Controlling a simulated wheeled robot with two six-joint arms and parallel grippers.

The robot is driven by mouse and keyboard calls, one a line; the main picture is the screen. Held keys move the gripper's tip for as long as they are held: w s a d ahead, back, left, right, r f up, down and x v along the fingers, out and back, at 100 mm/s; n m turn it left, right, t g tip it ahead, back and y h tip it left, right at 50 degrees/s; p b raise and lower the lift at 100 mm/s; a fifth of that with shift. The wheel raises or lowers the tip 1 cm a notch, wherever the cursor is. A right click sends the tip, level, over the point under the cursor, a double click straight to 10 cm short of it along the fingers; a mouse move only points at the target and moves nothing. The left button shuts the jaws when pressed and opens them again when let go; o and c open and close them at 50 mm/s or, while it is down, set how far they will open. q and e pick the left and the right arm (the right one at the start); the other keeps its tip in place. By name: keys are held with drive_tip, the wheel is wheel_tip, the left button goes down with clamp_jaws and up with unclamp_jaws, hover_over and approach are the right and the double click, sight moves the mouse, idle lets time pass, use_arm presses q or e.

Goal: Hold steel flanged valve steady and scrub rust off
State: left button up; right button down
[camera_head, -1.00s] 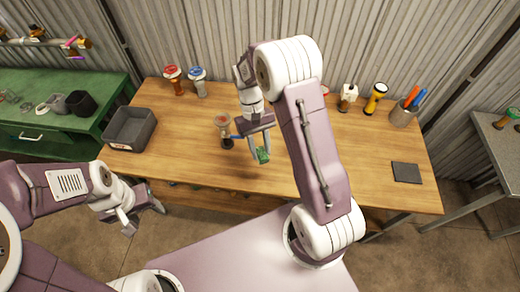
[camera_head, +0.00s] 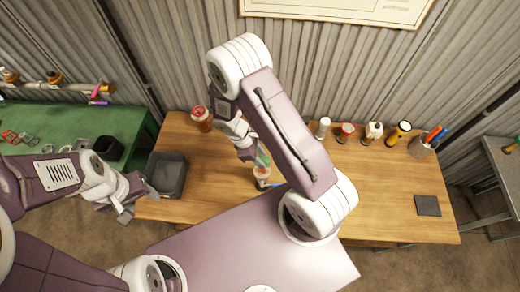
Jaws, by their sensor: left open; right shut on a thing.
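A small valve-like piece (camera_head: 262,172) with a pale reddish top and a blue part at its side stands on the wooden workbench, near its front edge. I take it for the steel flanged valve; its lower part is partly hidden. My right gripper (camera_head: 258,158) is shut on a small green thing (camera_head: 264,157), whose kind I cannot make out. It is right above and behind the valve's top; I cannot tell whether they touch. My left gripper (camera_head: 130,200) is open and empty, left of the bench's front edge and away from the valve.
On the workbench (camera_head: 370,215), a dark grey bin (camera_head: 168,188) stands at the left and a red-topped piece (camera_head: 201,118) behind it. Several fittings, a yellow one (camera_head: 398,133) and a pen cup (camera_head: 421,148) line the back right. A black pad (camera_head: 428,206) lies at right.

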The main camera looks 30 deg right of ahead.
drive_tip(key=shift+w+f+b, duration=0.3)
drive_tip(key=shift+w+f, duration=0.05)
drive_tip(key=shift+f, duration=0.15)
drive_tip(key=b, duration=0.4)
hover_over(261, 171)
wheel_tip(261, 171, down, 4)
drive_tip(key=shift+s+f, duration=0.1)
drive_tip(key=shift+f, duration=0.1)
drive_tip(key=shift+a+f+b, duration=0.1)
drive_tip(key=shift+f+b, duration=0.4)
drive_tip(key=shift+f, duration=0.05)
use_arm(q)
drive_tip(key=f, duration=0.5)
drive_tip(key=shift+w+d+f, duration=0.1)
drive_tip(key=shift+w+f, duration=0.2)
drive_tip(key=shift+s, duration=0.1)
